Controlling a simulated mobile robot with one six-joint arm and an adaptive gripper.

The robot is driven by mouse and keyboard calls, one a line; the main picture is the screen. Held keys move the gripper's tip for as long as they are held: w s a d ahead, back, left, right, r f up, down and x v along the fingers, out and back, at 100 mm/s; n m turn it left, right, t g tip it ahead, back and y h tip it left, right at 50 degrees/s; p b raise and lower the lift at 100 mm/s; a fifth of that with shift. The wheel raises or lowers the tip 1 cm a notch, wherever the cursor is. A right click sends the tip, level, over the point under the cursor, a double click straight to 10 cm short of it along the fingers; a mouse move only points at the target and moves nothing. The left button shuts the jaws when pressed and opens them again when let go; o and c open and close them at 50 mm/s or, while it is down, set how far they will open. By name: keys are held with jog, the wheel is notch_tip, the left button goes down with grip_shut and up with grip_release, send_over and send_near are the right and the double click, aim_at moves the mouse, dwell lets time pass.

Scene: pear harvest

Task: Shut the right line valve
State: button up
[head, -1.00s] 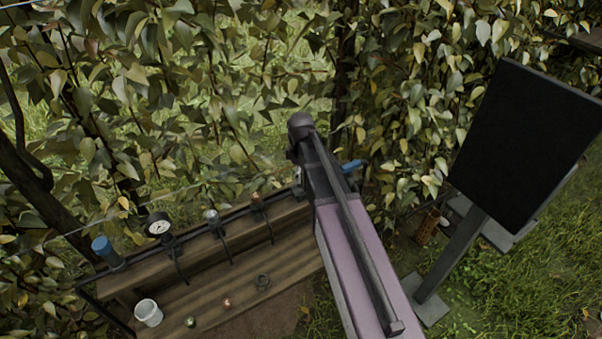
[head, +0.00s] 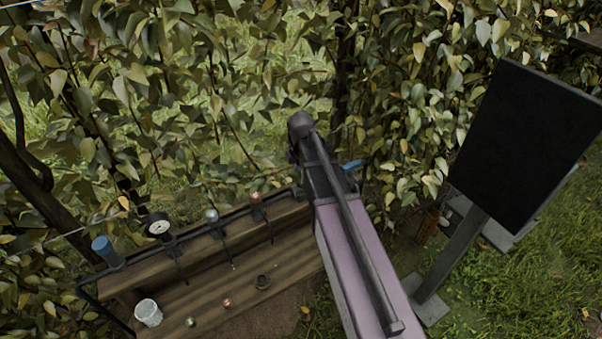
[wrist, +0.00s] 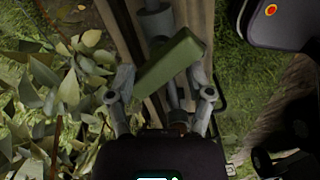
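A green, bar-shaped handle (wrist: 168,62) lies slantwise between the two fingers of my gripper (wrist: 163,92) in the wrist view. The fingers stand wide apart, one on each side of it; I cannot tell whether they touch it. A grey cylinder (wrist: 156,20) shows beyond the handle. In the head view my arm hides the gripper and most of the right end of the pipe line. A blue part (head: 351,166) shows just right of my arm there; I cannot tell whether it is the right valve's handle. A blue-topped cylinder (head: 104,248) stands at the line's left end.
A wooden bench (head: 235,289) carries the dark pipe with a round gauge (head: 158,225) and several small fittings. A white cup (head: 148,313) and small loose parts sit on it. Leafy foliage stands close behind. A black panel (head: 527,145) on a post stands at right.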

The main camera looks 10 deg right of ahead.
jog(key=shift+n, duration=0.9)
notch_tip(320, 180, up, 14)
jog(key=p, duration=1.4)
jog(key=s+r+m+p, duration=1.2)
jog(key=s+m, duration=0.3)
jog(key=m, duration=0.5)
jog(key=shift+s+d+r+m, duration=0.15)
jog(key=shift+d+r+m, duration=0.05)
jog(key=shift+m, duration=0.1)
jog(key=n+b, duration=1.2)
send_over(300, 174)
notch_tip(300, 174, down, 13)
jog(key=shift+r, duration=0.15)
